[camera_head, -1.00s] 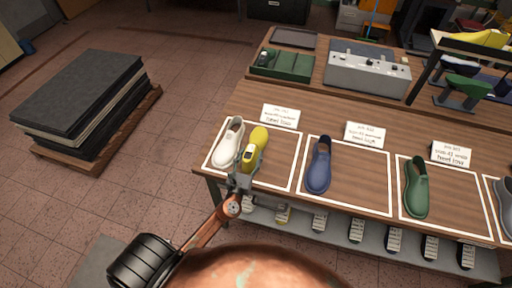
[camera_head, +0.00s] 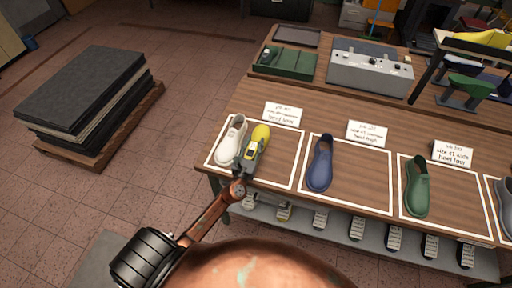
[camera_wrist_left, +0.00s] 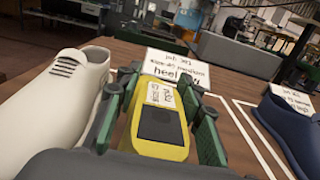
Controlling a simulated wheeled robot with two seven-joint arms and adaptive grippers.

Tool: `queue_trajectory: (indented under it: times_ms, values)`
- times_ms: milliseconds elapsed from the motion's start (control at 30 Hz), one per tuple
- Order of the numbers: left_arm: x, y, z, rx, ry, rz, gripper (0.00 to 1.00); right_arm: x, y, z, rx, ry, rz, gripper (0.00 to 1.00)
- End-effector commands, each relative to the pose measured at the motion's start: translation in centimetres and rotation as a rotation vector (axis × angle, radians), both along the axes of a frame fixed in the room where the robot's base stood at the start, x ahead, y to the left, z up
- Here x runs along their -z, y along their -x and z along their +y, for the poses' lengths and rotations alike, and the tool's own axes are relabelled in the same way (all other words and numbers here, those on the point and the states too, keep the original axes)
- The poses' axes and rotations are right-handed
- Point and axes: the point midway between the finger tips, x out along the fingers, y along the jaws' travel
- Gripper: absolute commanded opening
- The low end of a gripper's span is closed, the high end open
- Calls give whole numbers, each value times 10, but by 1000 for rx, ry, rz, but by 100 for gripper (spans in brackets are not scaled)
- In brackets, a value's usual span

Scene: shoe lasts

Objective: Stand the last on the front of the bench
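The yellow last (camera_head: 261,134) lies on the bench (camera_head: 300,125) inside the leftmost white outline, right of a white shoe (camera_head: 231,138). Its label and dark heel patch face my left wrist camera, where the last (camera_wrist_left: 158,151) fills the middle. My left gripper (camera_head: 249,160) is at the heel end, with its green-padded fingers (camera_wrist_left: 165,95) parted on either side of the last. Narrow gaps show beside its lower part; contact at the fingertips is unclear. My right gripper is not in view.
A blue shoe (camera_head: 320,163) and a green shoe (camera_head: 416,187) stand in outlines to the right. A card (camera_head: 283,114) stands behind the last. The white shoe (camera_wrist_left: 55,95) is close beside my left finger. A lower shelf (camera_head: 340,222) holds more items.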

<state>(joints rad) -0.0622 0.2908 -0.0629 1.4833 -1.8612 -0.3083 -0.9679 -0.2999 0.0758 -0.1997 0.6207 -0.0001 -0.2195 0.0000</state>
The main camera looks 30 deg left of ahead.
Motion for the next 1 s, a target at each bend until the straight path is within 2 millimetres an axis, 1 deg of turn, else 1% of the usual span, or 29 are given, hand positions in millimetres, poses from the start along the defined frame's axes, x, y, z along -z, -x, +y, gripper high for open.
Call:
queue_trajectory:
  times_ms: [33,67,467,900,1000]
  values:
    - [0,0,0,0,0,0,30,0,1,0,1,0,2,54]
    - [0,0,0,0,0,0,28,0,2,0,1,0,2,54]
    - [0,0,0,0,0,0,1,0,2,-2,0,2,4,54]
    - [0,0,0,0,0,0,0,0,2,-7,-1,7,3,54]
    - [-3,-1,0,-1,0,-5,0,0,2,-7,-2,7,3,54]
